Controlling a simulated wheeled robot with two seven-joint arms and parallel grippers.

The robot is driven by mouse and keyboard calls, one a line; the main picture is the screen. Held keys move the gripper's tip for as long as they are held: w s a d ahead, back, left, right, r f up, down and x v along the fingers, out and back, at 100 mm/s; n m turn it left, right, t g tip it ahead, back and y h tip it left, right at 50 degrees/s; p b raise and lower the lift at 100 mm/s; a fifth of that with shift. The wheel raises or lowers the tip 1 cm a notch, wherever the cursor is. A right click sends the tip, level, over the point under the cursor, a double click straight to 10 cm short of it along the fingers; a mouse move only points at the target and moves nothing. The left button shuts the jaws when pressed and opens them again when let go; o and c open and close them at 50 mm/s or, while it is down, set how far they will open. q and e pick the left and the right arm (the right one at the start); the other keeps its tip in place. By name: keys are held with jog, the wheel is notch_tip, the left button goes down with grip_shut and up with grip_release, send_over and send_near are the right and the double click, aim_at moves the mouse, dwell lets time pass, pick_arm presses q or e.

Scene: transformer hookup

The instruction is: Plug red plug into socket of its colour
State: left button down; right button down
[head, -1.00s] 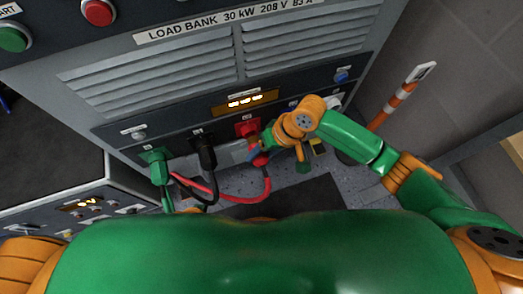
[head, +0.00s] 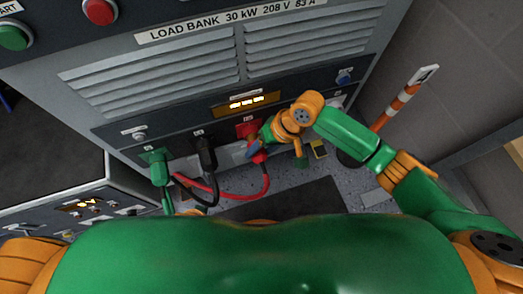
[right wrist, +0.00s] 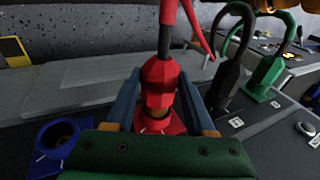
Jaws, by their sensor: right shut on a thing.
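The red plug (right wrist: 160,85) is between the two blue-grey fingers of my right gripper (right wrist: 161,108), which is shut on it. In the head view the red plug (head: 258,154) sits at the lower panel edge, partly hidden by my right gripper (head: 254,147). The red socket (right wrist: 160,142) lies directly under the plug's nose in the right wrist view, in line with it. A brownish band shows between plug body and socket; contact or depth is unclear. The red socket also shows in the head view (head: 246,127). My left gripper does not show.
A black plug (head: 207,155) and a green plug (head: 159,168) stand in sockets left of the red one. An empty blue socket (right wrist: 55,135) is on its other side. The red cable (head: 262,185) loops below. A striped post (head: 398,102) stands at right.

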pick_arm(q)
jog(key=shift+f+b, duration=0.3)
jog(key=shift+b, duration=0.05)
pick_arm(e)
jog(key=shift+w+a, duration=0.25)
jog(key=shift+w, duration=0.65)
grip_release()
jog(key=p+v, duration=0.2)
jog(key=p, duration=0.1)
jog(key=shift+r, duration=0.25)
jog(key=shift+d+r+p, duration=0.3)
jog(key=shift+r+p, duration=0.3)
jog(key=shift+p, duration=0.35)
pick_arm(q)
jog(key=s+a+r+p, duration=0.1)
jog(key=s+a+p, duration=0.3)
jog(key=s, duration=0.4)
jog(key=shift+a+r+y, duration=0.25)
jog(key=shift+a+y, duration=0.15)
pick_arm(e)
jog(key=v, duration=0.3)
jog(key=shift+d, duration=0.15)
